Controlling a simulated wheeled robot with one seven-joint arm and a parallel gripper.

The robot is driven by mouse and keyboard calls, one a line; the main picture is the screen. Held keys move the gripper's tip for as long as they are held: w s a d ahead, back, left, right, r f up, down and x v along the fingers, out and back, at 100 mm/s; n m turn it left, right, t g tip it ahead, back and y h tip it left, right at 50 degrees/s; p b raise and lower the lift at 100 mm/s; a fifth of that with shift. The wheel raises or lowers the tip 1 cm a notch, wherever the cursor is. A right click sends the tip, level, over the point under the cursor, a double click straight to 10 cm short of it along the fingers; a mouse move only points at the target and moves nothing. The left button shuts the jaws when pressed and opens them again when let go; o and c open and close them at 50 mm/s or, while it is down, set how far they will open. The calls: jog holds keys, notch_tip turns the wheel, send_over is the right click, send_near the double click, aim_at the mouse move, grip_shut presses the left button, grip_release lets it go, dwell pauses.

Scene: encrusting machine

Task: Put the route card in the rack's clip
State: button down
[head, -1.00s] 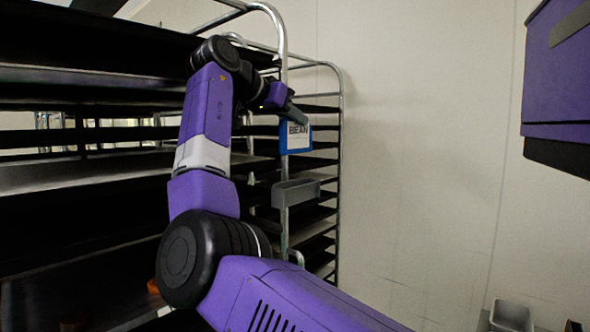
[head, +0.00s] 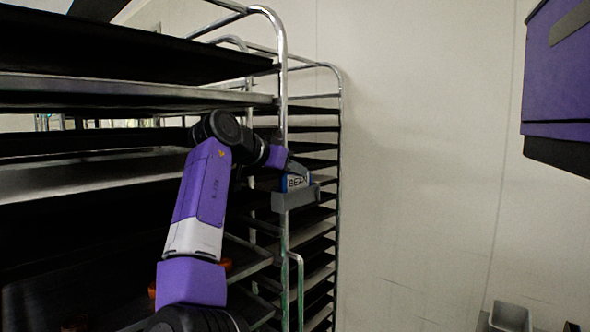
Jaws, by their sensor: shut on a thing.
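The route card (head: 294,182) is blue and white with the letters "BEAN" on it. My gripper (head: 293,168) is shut on its top edge. The grey clip (head: 294,197) is a small box-like holder on the front post of the rack (head: 282,75). The card's upper part shows above the clip's front wall and its lower part is hidden behind that wall. I cannot tell whether the card touches the clip's bottom. The card looks slightly tilted.
The rack holds several dark trays (head: 120,45) on the left, close to my arm. A plain wall (head: 420,150) stands to the right with free room before it. A grey bin (head: 510,316) is at the lower right.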

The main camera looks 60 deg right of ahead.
jog(key=shift+f, duration=0.1)
jog(key=c, duration=1.5)
grip_release()
jog(key=shift+o, duration=0.2)
jog(key=b+v, duration=0.2)
jog(key=v, duration=1)
